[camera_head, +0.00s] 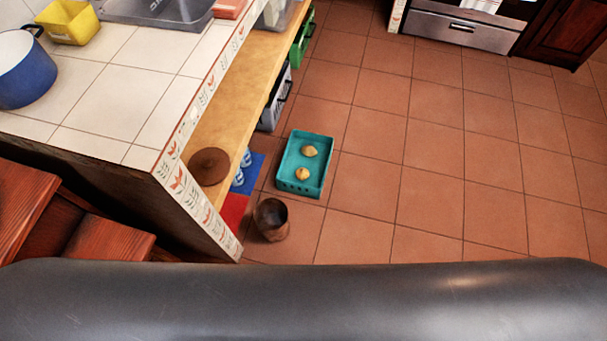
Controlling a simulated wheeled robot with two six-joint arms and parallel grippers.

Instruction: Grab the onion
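Two small tan, roundish things that look like onions lie in a teal crate (289,190) on the tiled floor, beside the counter. One onion (310,151) is toward the back of the crate, and the other onion (302,174) is nearer the front. They are small, so I cannot be sure what they are. Neither of my grippers is in view. Only a wide dark part of my own body fills the bottom of the picture.
A brown pot (271,222) stands on the floor just in front of the crate. The white-tiled counter (95,95) with a blue pot (27,72) and a yellow container (70,22) is on the left, above a wooden shelf (240,95). The floor (450,160) to the right is clear.

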